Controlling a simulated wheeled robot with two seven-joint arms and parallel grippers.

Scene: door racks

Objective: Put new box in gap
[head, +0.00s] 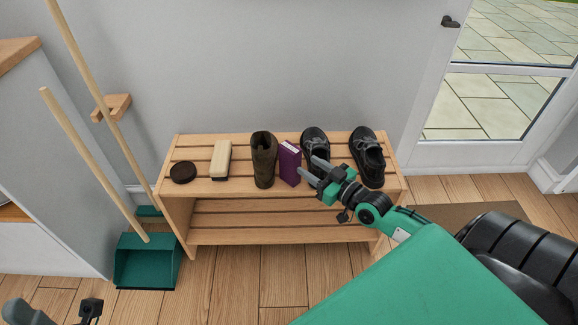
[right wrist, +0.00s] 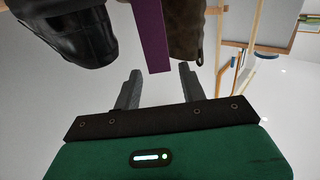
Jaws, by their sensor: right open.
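A purple box (head: 289,162) stands upright on the top shelf of the wooden rack (head: 200,187), between a brown boot (head: 264,160) and a black shoe (head: 314,143). My right gripper (head: 309,168) is open just right of the box, in front of that shoe. In the right wrist view the purple box (right wrist: 153,35) shows beyond the two spread fingers (right wrist: 158,88), with nothing held between them. What may be my left gripper (head: 88,309) shows only in part at the bottom left edge; its jaws cannot be made out.
A second black shoe (head: 368,158) stands at the rack's right end. A brush (head: 221,160) and a round dark tin (head: 183,172) lie at the left, with bare slats between brush and boot. A green dustpan (head: 146,262) with long handles stands left of the rack. The lower shelf looks empty.

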